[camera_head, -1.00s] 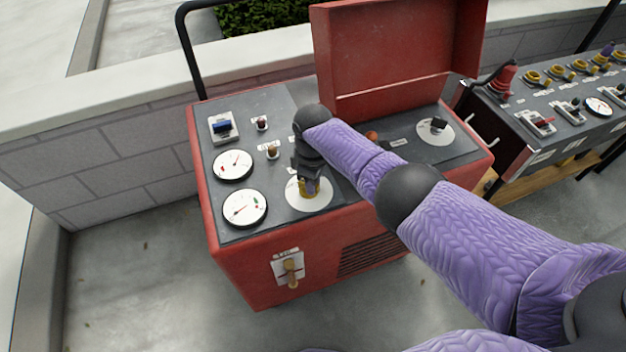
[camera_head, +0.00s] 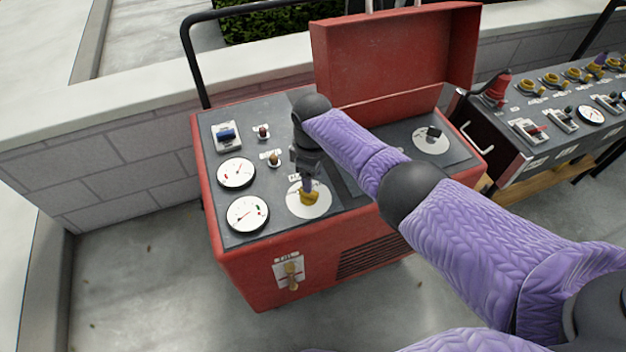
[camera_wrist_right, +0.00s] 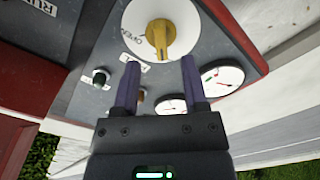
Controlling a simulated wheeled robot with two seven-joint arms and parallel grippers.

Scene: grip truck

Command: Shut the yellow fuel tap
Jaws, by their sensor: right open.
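The yellow fuel tap (camera_head: 309,197) sits on a round white plate on the red machine's dark top panel. In the right wrist view the tap (camera_wrist_right: 160,36) has a narrow handle pointing down the picture, with the word OPEN on its plate to the left. My right gripper (camera_head: 307,183) points down just above the tap. In the wrist view its two fingers (camera_wrist_right: 160,65) are spread, one to each side of the handle's line, with nothing held between them. The tap looks clear of the fingers. My left gripper is not in view.
The red machine (camera_head: 265,280) has two white gauges (camera_head: 247,214), a blue switch (camera_head: 226,134) and small knobs beside the tap. Its raised red lid (camera_head: 395,60) stands behind my right arm. A second control panel (camera_head: 560,115) is at the right.

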